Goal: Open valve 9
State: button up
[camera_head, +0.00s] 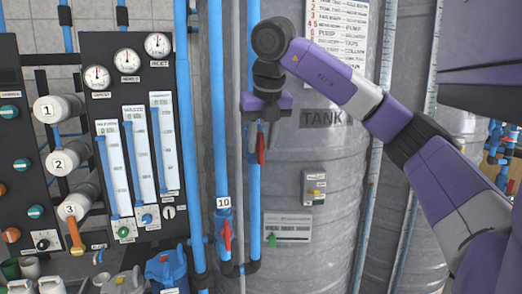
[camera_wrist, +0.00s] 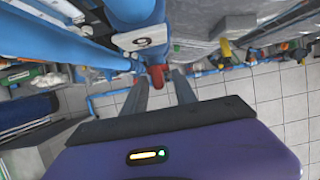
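Valve 9 shows in the wrist view by its white label with a 9 (camera_wrist: 142,42) on a blue pipe. Its red handle (camera_wrist: 157,75) lies just beyond and between my fingertips; the head view shows the red handle (camera_head: 261,148) hanging down along the blue pipe, just below my gripper. My gripper (camera_wrist: 158,82) is open, its two grey fingers apart on either side of the handle. I cannot tell whether either finger touches it. In the head view my gripper (camera_head: 262,117) points down at the pipe and hides the valve body and label.
Valve 10 (camera_head: 224,222), with a red handle, sits lower on the pipe to the left. A large grey tank (camera_head: 335,165) stands close behind. A panel of gauges and flow meters (camera_head: 130,130) is at left. Tiled floor (camera_wrist: 245,95) shows below in the wrist view.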

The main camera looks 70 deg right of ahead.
aim_at(262, 140)
jog(key=v, duration=0.5)
jog(key=shift+s+a+r, duration=0.1)
jog(key=shift+r, duration=0.1)
dwell(0.4)
